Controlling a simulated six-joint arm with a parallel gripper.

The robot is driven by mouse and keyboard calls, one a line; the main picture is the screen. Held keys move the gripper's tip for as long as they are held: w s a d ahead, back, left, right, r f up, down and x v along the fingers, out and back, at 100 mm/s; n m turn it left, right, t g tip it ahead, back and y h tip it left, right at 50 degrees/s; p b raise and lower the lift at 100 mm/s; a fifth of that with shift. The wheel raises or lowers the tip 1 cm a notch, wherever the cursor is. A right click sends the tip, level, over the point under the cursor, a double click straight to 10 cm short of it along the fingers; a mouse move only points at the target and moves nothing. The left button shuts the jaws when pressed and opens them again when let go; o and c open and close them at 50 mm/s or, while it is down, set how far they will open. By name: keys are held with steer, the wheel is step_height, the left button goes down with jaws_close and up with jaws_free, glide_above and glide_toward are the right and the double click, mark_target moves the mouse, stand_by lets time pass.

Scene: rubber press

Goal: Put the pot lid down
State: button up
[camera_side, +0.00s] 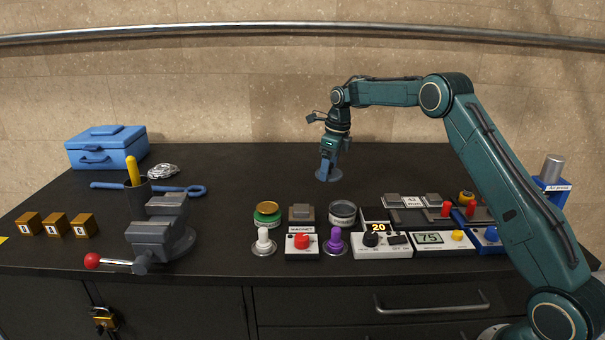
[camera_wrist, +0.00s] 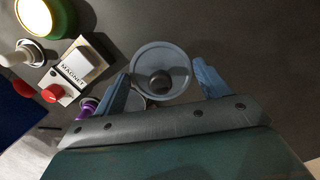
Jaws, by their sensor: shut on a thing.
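The pot lid (camera_side: 328,175) is a round blue-grey disc at the tips of my gripper (camera_side: 329,164) in the side view. My gripper points straight down and is shut on the lid. In the wrist view, the lid (camera_wrist: 176,58) lies between the two blue fingers, with a dark round knob at its middle. The lid looks level, at or close to the black bench top; I cannot tell whether it touches. An open grey pot (camera_side: 342,214) stands nearer the front; in the wrist view it is mostly hidden behind a finger.
In front of the lid are a green-and-gold round pot (camera_side: 267,213), a magnet box (camera_side: 302,246) with a red knob, and several control boxes. A vise (camera_side: 160,235) and a blue toolbox (camera_side: 105,148) are on the left. The bench around the lid is clear.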

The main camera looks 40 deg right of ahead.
mark_target(326, 200)
steer(key=shift+f, duration=4.05)
steer(key=shift+f, duration=0.1)
steer(key=o, duration=1)
steer(key=r, duration=0.3)
steer(key=s+r, duration=0.1)
steer(key=r, duration=0.7)
steer(key=shift+s+d, duration=0.25)
steer(key=shift+d, duration=0.1)
steer(key=shift+s+r, duration=0.1)
steer(key=shift+r, duration=0.5)
